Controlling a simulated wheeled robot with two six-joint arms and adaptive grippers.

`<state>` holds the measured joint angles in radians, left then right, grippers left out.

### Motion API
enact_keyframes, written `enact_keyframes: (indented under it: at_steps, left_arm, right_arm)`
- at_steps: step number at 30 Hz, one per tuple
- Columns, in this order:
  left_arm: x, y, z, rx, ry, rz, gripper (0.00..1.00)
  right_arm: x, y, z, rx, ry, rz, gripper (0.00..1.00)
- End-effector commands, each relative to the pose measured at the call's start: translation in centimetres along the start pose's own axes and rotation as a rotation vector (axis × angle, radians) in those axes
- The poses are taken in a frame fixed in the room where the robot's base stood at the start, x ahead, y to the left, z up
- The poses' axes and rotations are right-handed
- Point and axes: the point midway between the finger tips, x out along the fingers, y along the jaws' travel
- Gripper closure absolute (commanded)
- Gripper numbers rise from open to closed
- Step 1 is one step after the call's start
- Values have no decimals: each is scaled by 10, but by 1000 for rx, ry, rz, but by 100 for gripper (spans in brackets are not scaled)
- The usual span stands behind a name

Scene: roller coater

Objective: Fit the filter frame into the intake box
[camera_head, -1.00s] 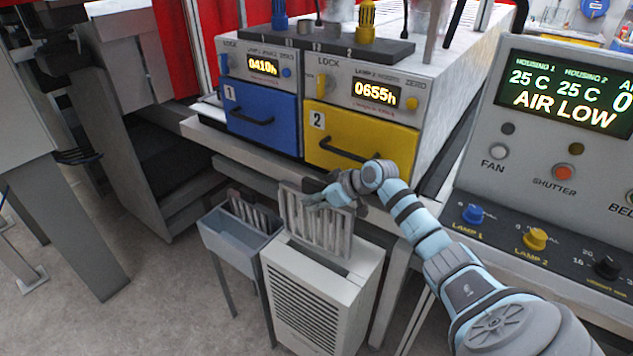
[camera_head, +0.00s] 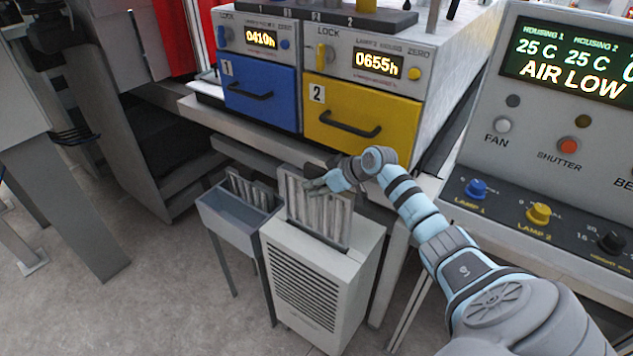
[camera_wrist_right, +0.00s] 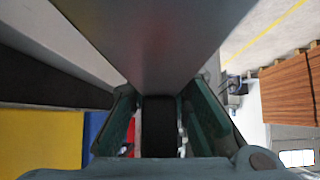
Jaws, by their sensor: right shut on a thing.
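The filter frame (camera_head: 322,220) is a light grey panel with upright pleats. It stands roughly upright over the top of the intake box (camera_head: 312,287), a white cabinet with louvres on its front. The frame's lower edge meets the slot in the box top; I cannot tell how deep it sits. Most of the frame is above the box. My right gripper (camera_head: 316,186) is shut on the frame's upper part. In the right wrist view the gripper (camera_wrist_right: 160,122) has its fingers on either side of a grey panel (camera_wrist_right: 155,40). My left gripper is not in view.
A grey bin (camera_head: 228,224) on legs stands left of the box and holds another pleated panel (camera_head: 250,188). A blue drawer (camera_head: 258,97) and a yellow drawer (camera_head: 360,125) are behind and above. A control console (camera_head: 560,150) stands at the right.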

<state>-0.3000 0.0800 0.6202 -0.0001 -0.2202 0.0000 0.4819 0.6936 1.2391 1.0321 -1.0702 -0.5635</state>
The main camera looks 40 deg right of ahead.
Motion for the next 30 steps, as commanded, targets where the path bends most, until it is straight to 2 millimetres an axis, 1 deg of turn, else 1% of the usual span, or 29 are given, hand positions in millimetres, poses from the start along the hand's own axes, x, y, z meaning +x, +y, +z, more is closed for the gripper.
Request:
enact_keyframes:
  at_steps: [1,3,22,30]
  left_arm:
    - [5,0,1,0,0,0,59]
    - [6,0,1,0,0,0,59]
    - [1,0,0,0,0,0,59]
    - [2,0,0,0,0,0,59]
  right_arm:
    - [4,0,4,0,2,0,100]
    - [5,0,5,-1,2,1,100]
    - [4,0,4,-1,2,0,100]
    - [4,0,4,-1,2,0,100]
